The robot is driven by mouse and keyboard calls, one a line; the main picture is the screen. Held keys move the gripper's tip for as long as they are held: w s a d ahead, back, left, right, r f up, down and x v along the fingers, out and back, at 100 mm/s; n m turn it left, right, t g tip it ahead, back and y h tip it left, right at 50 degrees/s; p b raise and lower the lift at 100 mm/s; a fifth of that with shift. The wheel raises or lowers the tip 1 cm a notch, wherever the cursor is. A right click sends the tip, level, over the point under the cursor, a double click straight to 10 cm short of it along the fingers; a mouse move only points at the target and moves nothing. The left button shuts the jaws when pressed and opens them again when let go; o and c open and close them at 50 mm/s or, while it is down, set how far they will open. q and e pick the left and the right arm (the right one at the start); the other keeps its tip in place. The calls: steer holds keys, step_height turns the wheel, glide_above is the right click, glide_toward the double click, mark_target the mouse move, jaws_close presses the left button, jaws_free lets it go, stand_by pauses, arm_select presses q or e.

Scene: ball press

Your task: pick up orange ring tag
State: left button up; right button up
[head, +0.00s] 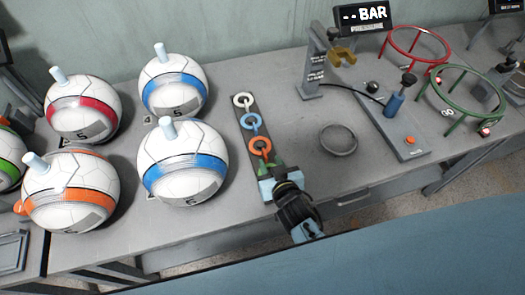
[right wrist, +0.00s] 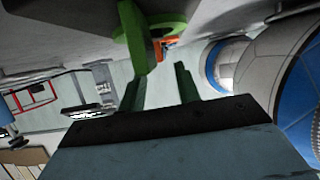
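The orange ring tag (head: 260,155) lies on a dark narrow board (head: 238,118), between a blue ring tag (head: 251,129) and a green ring tag (head: 263,168). My right gripper (head: 272,179) is at the near end of the board, low and close to the green tag, which it partly hides. In the right wrist view its two fingers (right wrist: 160,85) are apart with nothing clearly held. The green tag (right wrist: 134,40) shows large just past the fingertips, and a bit of the orange tag (right wrist: 168,46) shows behind it. My left gripper is not in view.
A white ring tag (head: 243,107) lies at the board's far end. Several striped balls with plugs, one a blue-striped ball (head: 183,165), stand to the left. A grey round dish (head: 338,139), a pump base (head: 405,135) and red and green ring stands (head: 463,98) are to the right.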

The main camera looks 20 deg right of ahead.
mark_target(265, 154)
steer(key=x, duration=0.3)
steer(key=shift+w+f+b, duration=0.1)
steer(key=shift+w+b, duration=0.1)
steer(key=shift+b, duration=0.1)
steer(key=shift+c, duration=0.2)
jaws_close()
